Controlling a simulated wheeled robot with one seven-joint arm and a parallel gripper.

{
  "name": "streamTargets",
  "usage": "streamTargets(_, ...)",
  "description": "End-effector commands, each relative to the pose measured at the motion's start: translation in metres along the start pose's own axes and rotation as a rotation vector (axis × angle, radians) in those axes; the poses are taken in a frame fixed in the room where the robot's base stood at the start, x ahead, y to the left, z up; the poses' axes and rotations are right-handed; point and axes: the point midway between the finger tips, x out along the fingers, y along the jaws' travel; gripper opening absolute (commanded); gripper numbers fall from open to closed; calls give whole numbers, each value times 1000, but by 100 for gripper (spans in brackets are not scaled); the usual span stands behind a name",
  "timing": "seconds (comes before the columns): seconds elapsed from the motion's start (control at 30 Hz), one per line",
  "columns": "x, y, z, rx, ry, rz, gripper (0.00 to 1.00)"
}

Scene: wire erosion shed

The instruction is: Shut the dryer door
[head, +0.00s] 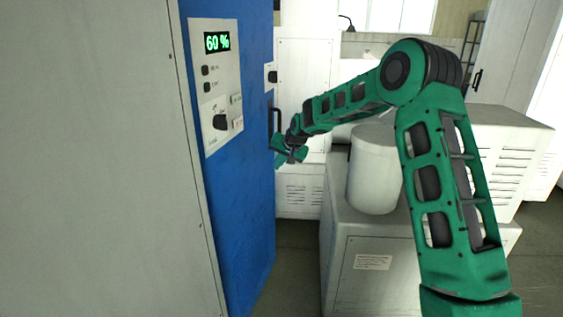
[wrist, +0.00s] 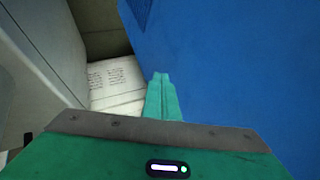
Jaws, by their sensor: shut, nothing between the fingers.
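A tall blue panel (head: 242,190) with a control plate reading 60 % stands left of centre in the head view. I take it to be the dryer; whether this face is its door, and how far the door is open, I cannot tell. A dark upright handle (head: 276,119) shows at its right edge. My gripper (head: 281,157) is close to that edge, just below the handle. In the wrist view its green fingers (wrist: 160,78) are together and empty, with a broad blue surface (wrist: 235,65) right beside them. Contact cannot be made out.
A large grey cabinet side (head: 95,160) fills the left. A white cylinder (head: 374,170) stands on a grey box unit (head: 372,265) beneath my arm. White cabinets stand behind. A strip of dark floor (head: 292,270) is free between the blue panel and the box unit.

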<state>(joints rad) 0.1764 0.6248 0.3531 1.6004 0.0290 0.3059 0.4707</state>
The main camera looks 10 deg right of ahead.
Motion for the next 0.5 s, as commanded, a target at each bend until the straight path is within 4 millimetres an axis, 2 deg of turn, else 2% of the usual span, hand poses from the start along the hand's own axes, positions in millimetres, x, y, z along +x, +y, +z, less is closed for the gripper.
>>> streamTargets(0.03,11,0,2,0,-3,1,0)
streamTargets(0.2,39,-3,1,-1,-1,0,0)
streamTargets(0.3,44,-18,0,-2,0,-1,0)
streamTargets(0.5,51,-32,0,-1,-1,1,0)
